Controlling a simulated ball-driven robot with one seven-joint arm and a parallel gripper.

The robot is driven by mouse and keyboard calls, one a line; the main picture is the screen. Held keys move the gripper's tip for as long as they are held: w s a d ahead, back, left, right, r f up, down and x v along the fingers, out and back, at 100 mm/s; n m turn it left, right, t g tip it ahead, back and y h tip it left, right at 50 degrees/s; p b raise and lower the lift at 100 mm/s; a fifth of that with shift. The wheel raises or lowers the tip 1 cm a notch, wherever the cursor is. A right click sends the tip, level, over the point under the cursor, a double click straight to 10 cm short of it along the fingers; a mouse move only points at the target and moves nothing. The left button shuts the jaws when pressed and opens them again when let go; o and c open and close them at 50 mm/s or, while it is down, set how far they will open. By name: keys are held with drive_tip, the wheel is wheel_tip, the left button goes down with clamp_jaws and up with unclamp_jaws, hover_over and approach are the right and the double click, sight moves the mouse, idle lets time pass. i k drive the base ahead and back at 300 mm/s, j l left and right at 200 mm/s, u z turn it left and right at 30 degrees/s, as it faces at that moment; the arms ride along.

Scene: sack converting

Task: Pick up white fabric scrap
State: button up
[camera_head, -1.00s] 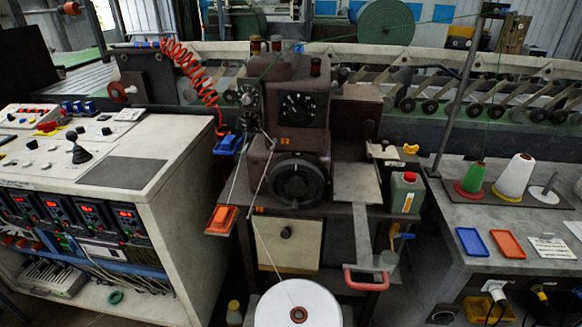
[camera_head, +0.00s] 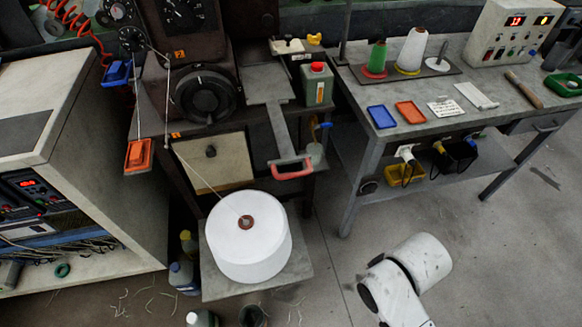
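A flat white strip (camera_head: 476,95) lies on the grey bench at the right, between a printed white card (camera_head: 445,108) and a brown rod (camera_head: 523,89). It may be the white fabric scrap, but I cannot tell its material. Thin pale threads (camera_head: 150,298) also lie on the floor at the lower left. White links of my arm show at the lower right, over the floor in front of the bench. My gripper is not in view.
The bench (camera_head: 400,83) also holds cones of thread, blue (camera_head: 381,117) and orange (camera_head: 410,112) trays and a control box (camera_head: 514,34). A large white spool (camera_head: 247,250) stands on a low plate beside the machine. Floor right of my arm is clear.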

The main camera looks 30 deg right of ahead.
sight(480, 101)
drive_tip(key=z, duration=1.5)
